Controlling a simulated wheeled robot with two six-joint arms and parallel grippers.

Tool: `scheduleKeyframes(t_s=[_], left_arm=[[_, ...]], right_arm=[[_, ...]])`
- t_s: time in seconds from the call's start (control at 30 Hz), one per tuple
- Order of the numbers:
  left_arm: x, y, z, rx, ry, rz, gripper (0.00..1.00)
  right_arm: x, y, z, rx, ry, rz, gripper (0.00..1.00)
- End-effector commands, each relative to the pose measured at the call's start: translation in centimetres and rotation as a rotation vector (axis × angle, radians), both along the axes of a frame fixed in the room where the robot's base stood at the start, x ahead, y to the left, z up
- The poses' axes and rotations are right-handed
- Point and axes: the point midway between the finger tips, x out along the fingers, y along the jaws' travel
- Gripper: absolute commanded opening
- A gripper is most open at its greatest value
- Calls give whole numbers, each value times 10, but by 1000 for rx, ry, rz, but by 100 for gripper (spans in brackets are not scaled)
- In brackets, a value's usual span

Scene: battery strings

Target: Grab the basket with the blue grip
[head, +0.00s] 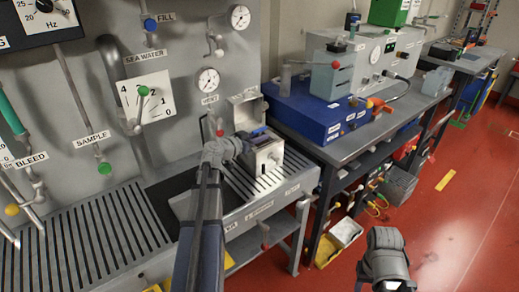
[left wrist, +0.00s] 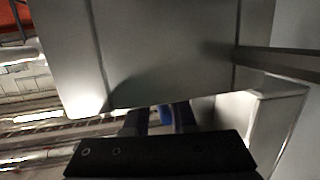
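A small pale metal basket (head: 265,157) stands on the slatted grey bench, with an opened lid-like plate (head: 243,108) behind it. A bit of blue, which looks like its grip (head: 259,132), shows at its top. My left gripper (head: 243,142) is at the basket's left upper side, by the blue part. In the left wrist view, grey metal walls fill much of the picture. The blue grip (left wrist: 166,114) shows between the two dark fingers (left wrist: 160,121); whether they press on it is unclear. My right arm's end (head: 387,262) is low at the right, over the floor, its fingers not clear.
The slatted bench (head: 95,240) runs along a grey panel with gauges, valves and labels. A second table (head: 345,150) at right carries a blue box (head: 310,112) and a grey machine. Bins (head: 346,232) stand beneath it. Red floor at right is mostly clear.

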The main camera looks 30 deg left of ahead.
Motion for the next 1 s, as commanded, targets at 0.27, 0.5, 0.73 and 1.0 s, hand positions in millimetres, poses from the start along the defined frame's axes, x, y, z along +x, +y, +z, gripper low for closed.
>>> scheduleKeyframes(t_s=[0.27,0.5,0.73,1.0], left_arm=[[0,0,0,0,0,0,0],[0,0,0,0,0,0,0],[0,0,0,0,0,0,0],[0,0,0,0,0,0,0]], right_arm=[[0,0,0,0,0,0,50],[0,0,0,0,0,0,50],[0,0,0,0,0,0,50],[0,0,0,0,0,0,50]])
